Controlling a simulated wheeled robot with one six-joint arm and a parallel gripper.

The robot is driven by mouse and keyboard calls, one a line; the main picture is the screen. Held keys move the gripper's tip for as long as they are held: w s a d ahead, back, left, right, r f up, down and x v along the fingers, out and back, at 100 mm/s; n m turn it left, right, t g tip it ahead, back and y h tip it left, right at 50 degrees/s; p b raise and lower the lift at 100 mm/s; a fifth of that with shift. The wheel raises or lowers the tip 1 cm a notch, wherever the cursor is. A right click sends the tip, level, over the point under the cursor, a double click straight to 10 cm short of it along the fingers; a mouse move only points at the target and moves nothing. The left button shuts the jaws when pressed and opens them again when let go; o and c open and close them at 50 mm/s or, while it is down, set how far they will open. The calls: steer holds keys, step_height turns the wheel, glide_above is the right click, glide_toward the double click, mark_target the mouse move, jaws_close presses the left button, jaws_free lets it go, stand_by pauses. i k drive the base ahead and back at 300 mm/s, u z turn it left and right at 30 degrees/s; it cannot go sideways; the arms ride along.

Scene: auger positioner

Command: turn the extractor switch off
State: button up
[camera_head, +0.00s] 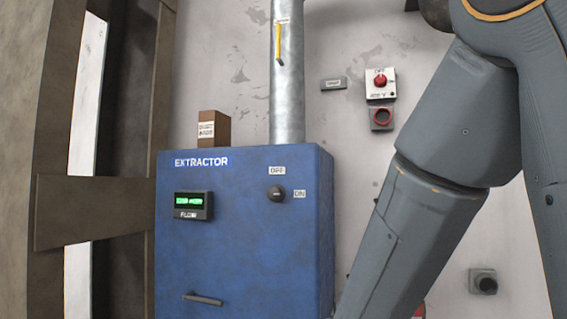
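The blue extractor cabinet (240,255) stands left of the middle, with "EXTRACTOR" lettered on its upper left. Its switch is a small dark round knob (276,194) on the upper right of the front face. A white OFF label (277,170) sits above the knob and an ON label (299,194) to its right. The knob is too small to tell which label it points to. A flow display (193,205) on the cabinet is lit green. My arm comes down the right side of the view; my gripper is out of frame.
A metal duct (287,90) with a yellow lever (279,44) rises from the cabinet top. A brown box (214,128) stands on top. A red knob on a white box (380,82) is on the wall. A dark handle (203,299) juts from the cabinet's lower front.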

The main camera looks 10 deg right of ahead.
mark_target(275, 193)
steer(key=z, duration=0.1)
steer(key=k, duration=0.35)
steer(key=u, duration=0.85)
